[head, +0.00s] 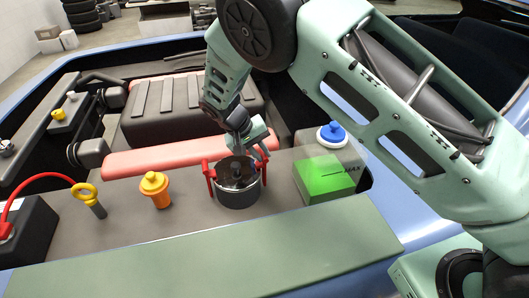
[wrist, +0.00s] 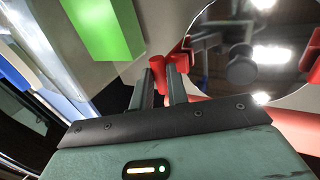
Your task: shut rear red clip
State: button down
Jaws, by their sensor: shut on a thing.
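A dark round canister (head: 238,190) with a shiny rim stands on the grey ledge, with red clips around it. One red clip (head: 209,178) stands upright on its left side. My gripper (head: 257,154) reaches down to the red clip on the right rear side. In the wrist view the fingers (wrist: 172,72) are closed on that red clip (wrist: 157,65), which lies beside the round reflective top (wrist: 255,55) of the canister. The fingers hide part of the clip, and I cannot tell whether it is fully latched.
A green block (head: 323,180) and a blue cap (head: 331,134) are right of the canister. An orange plug (head: 155,190), a yellow ring handle (head: 86,192) and a red cable (head: 40,178) are to the left. A red bar (head: 165,157) runs behind. The front green strip is bare.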

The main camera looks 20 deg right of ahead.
jog(key=shift+s+a+f, duration=0.1)
jog(key=shift+a+f, duration=0.1)
jog(key=shift+a, duration=0.1)
jog(key=c, duration=1.3)
grip_release()
jog(key=shift+c, duration=0.2)
jog(key=shift+r, duration=0.15)
jog(key=b+v, duration=0.3)
jog(key=v, duration=1.4)
jog(key=shift+r, duration=0.15)
jog(key=s+d+n+y, duration=0.2)
jog(key=s, duration=0.9)
jog(key=s+d+n+y, duration=0.2)
jog(key=s+d+n, duration=0.1)
jog(key=s, duration=0.8)
jog(key=s+d+n+y, duration=0.2)
jog(key=s+d, duration=0.1)
jog(key=s, duration=0.7)
jog(key=shift+s+f+n, duration=0.3)
jog(key=shift+s+n, duration=0.1)
